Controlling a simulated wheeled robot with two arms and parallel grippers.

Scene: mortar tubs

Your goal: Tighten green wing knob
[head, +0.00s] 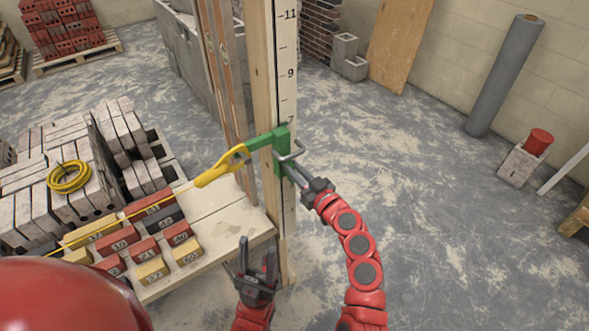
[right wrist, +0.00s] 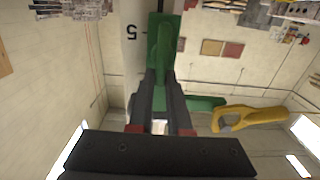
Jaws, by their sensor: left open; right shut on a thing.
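A green clamp (head: 281,150) sits around a wooden post (head: 262,60) marked with a number scale. In the right wrist view, the green wing knob (right wrist: 160,48) stands upright between the fingertips of my right gripper (right wrist: 157,82), which is shut on it. In the head view, my right gripper (head: 292,168) reaches the clamp's right side, and I cannot make out the knob apart from the clamp there. My left gripper (head: 257,262) is open and empty, below the clamp and near the board's front corner.
A yellow line holder (head: 222,166) hangs off the clamp's left side, with a taut yellow string running left. Numbered bricks (head: 148,248) lie on a pale board (head: 232,236). Stacked blocks with a yellow coil (head: 69,176) are at left.

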